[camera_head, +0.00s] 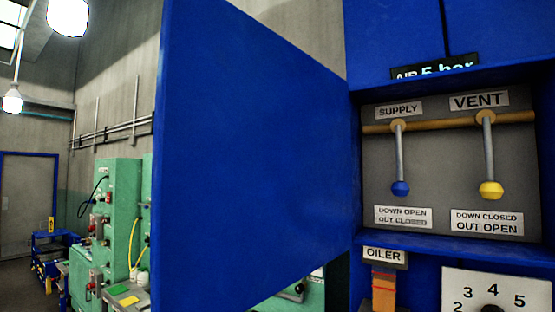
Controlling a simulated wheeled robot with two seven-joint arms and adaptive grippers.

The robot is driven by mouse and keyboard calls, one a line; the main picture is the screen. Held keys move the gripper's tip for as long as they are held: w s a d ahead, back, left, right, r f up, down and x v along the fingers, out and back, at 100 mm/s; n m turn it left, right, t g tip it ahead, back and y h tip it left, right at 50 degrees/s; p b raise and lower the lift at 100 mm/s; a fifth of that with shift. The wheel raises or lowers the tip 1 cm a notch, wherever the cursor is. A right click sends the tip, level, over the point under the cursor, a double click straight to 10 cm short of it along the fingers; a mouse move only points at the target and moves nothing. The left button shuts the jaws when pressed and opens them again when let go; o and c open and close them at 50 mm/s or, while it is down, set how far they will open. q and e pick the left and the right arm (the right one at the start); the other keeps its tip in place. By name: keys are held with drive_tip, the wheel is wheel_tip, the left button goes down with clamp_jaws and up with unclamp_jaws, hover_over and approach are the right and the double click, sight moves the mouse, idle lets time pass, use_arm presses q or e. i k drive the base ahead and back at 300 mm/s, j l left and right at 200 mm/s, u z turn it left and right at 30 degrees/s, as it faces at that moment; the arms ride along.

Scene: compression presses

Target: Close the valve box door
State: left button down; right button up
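The valve box door (255,160) is a large plain blue panel. It stands wide open, swung out toward me and to the left from its hinge side at the box's left edge. The valve box (440,165) is an open recess at the right with a grey back. Inside, a SUPPLY lever with a blue knob (400,188) and a VENT lever with a yellow knob (490,190) both hang down from a brass pipe (450,123). Neither of my grippers is in view.
Below the box are an OILER label (385,257) and a numbered white dial plate (495,292). Green machines (118,215) stand behind the door at the left, with a blue cart (55,255) beyond. Some bare floor shows at the far left.

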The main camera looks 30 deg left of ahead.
sight(251, 196)
drive_tip(key=j+z, duration=0.25)
drive_tip(key=j, duration=0.2)
drive_tip(key=k+j+z, duration=0.1)
drive_tip(key=j+z, duration=0.15)
drive_tip(key=j, duration=0.2)
drive_tip(key=k+j+z, duration=0.25)
drive_tip(key=j, duration=0.2)
drive_tip(key=j+z, duration=0.25)
drive_tip(key=j, duration=0.2)
